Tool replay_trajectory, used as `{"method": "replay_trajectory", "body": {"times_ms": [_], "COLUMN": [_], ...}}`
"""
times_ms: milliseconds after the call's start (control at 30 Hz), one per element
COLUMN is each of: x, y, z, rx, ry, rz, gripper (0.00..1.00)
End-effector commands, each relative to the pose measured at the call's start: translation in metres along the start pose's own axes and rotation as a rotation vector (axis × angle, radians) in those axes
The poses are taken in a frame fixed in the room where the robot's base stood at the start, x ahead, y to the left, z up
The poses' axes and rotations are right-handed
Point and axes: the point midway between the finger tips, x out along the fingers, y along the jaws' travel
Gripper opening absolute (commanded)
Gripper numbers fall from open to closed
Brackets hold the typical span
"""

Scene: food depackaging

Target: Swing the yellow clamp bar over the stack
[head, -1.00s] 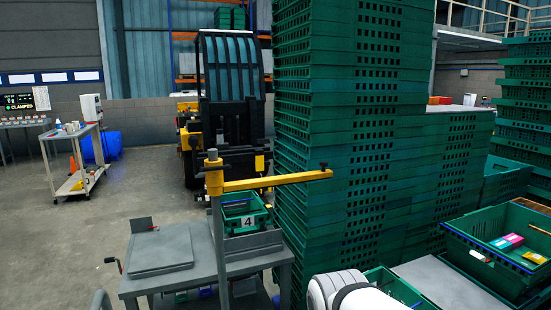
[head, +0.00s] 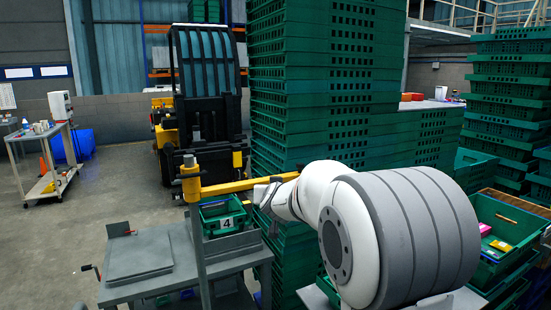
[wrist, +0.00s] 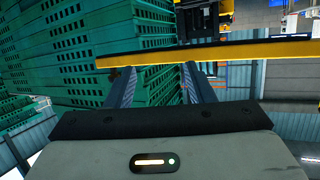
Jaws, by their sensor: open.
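The yellow clamp bar (head: 228,187) reaches right from the top of a grey post (head: 198,235), level, in front of the tall green crate stack (head: 325,80). My gripper (head: 264,192) is at the bar's right end, which my arm partly hides. In the wrist view the bar (wrist: 215,55) crosses just at the fingertips of my gripper (wrist: 158,68). The fingers are apart, and I cannot tell whether the bar lies between them. A green crate marked 4 (head: 224,222) sits below the bar beside the post.
A grey table (head: 145,290) with a flat plate (head: 140,257) stands at the lower left. A forklift (head: 205,110) is behind the bar. Open green crates (head: 492,225) with small packs stand at right. The floor at left is clear around a white trolley (head: 45,165).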

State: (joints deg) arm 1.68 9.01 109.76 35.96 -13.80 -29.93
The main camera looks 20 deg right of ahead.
Motion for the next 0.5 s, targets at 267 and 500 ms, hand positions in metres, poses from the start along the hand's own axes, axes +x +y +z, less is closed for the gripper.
{"method": "replay_trajectory", "body": {"times_ms": [267, 500], "x": [0.07, 0.085], "y": [0.056, 0.075], "z": [-0.049, -0.057], "rx": [0.018, 0.018], "ry": [0.257, 0.308], "rz": [0.316, 0.412], "gripper": [0.48, 0.48]}}
